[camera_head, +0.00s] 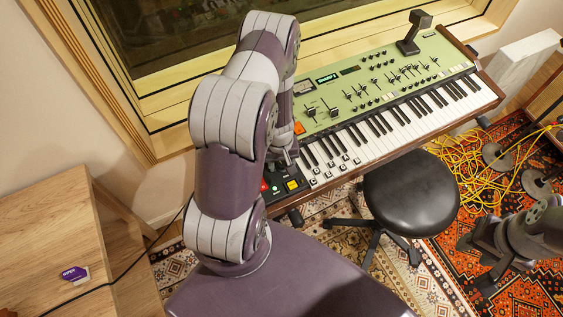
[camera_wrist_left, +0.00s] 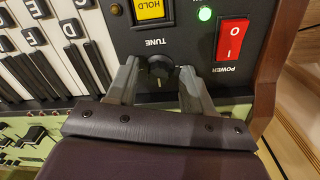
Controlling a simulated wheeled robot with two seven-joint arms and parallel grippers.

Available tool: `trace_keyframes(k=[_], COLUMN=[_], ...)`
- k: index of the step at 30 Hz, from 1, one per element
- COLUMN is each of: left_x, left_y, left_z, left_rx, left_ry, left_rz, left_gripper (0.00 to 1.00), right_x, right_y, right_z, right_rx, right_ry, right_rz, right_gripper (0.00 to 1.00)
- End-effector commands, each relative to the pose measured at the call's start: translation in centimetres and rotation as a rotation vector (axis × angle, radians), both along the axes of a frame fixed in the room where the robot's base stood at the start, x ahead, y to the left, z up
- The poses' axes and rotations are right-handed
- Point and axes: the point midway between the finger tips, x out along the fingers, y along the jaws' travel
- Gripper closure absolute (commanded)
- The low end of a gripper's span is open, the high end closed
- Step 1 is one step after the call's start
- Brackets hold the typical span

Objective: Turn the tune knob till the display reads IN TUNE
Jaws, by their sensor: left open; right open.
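The black tune knob (camera_wrist_left: 160,75) is on the keyboard's black end panel, under the upside-down label TUNE in the left wrist view. My left gripper (camera_wrist_left: 158,88) is open, with one grey finger on each side of the knob; I cannot tell whether either touches it. In the head view my left arm hides most of this gripper and the knob. The small display (camera_head: 328,78) on the green keyboard panel shows green text, too small to read. My right gripper (camera_head: 482,264) is open and empty at the lower right, over the rug.
Near the knob are a red power switch (camera_wrist_left: 231,40), a lit green lamp (camera_wrist_left: 205,14) and a yellow HOLD button (camera_wrist_left: 150,9). White keys (camera_head: 385,130) run beside the panel. A black stool (camera_head: 410,190) stands before the keyboard. Yellow cables (camera_head: 480,160) lie on the rug.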

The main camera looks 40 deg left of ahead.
Motion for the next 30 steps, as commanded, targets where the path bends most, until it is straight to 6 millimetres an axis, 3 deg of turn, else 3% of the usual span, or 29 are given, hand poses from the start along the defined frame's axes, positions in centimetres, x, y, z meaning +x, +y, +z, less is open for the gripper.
trace_keyframes(k=[4, 8, 9, 20, 30], left_x=[0.00, 0.01, 0.01, 0.01, 0.06], left_y=[0.00, 0.00, 0.00, -0.03, -0.06], left_z=[0.04, 0.05, 0.05, 0.07, 0.11], left_rx=[0.000, 0.000, 0.000, -0.001, -0.001], left_ry=[0.000, 0.000, 0.000, 0.001, -0.001], left_rz=[0.000, -0.001, -0.001, 0.055, 0.283], left_gripper=[0.52, 0.94, 1.00, 1.00, 1.00], right_x=[0.01, 0.01, 0.00, 0.00, 0.00], right_y=[0.00, 0.00, 0.00, 0.00, 0.00], right_z=[0.02, 0.02, 0.02, -0.02, -0.09], right_rx=[0.000, 0.000, 0.000, 0.000, 0.000], right_ry=[0.000, 0.000, 0.000, 0.000, 0.000], right_rz=[0.000, 0.000, 0.000, 0.000, 0.000], right_gripper=[0.57, 0.57, 0.57, 0.57, 0.57])
